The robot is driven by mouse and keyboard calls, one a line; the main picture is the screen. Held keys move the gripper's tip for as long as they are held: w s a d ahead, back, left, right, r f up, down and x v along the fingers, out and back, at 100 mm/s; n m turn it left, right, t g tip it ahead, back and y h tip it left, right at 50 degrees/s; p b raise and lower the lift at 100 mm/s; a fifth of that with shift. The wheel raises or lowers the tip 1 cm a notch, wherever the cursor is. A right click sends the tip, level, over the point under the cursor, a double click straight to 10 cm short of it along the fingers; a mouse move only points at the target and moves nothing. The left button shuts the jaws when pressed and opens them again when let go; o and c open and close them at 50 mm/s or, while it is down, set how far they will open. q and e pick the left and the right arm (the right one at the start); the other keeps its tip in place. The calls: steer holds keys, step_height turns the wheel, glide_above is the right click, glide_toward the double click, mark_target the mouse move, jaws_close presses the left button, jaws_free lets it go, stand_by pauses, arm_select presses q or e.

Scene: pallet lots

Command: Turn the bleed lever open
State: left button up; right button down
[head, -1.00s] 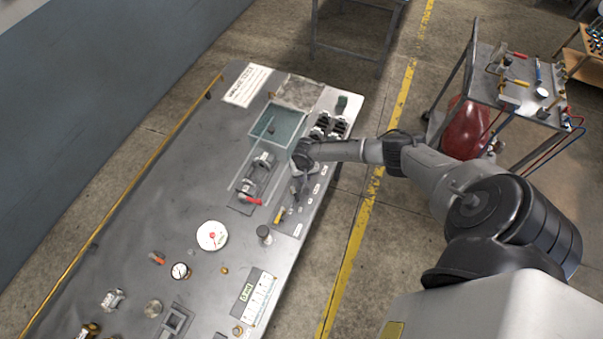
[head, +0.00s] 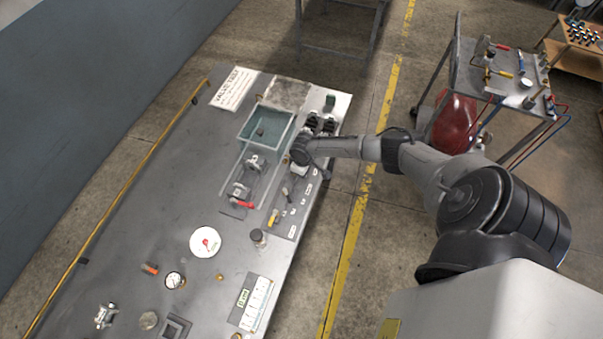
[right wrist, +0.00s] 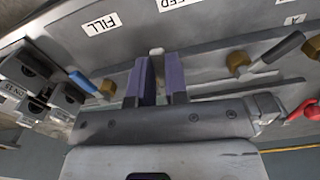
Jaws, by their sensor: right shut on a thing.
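The valve panel runs along the right edge of the bench in the head view, with small levers and white labels on it. My right gripper (right wrist: 160,82) is shut over this panel, with a pale lever end (right wrist: 157,52) between its two fingers. This lever stands between the FILL label (right wrist: 101,23) and a cut-off label ending in "EED" (right wrist: 187,3), so it appears to be the bleed lever. Most of it is hidden by the fingers. In the head view my wrist covers the grip. My left gripper is not in view.
In the right wrist view a blue-handled lever (right wrist: 83,82) is left of the fingers, beside dark blocks (right wrist: 30,72). A grey lever (right wrist: 278,48) on a brass fitting and a red handle (right wrist: 302,112) are on the right. A clear tank (head: 266,128) stands near my wrist.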

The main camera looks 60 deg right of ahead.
steer(key=shift+d+n, duration=0.2)
steer(key=shift+n, duration=0.4)
steer(key=c, duration=1.1)
jaws_free()
steer(key=shift+r, duration=0.1)
step_height(320, 180, up, 14)
steer(key=shift+f, duration=0.2)
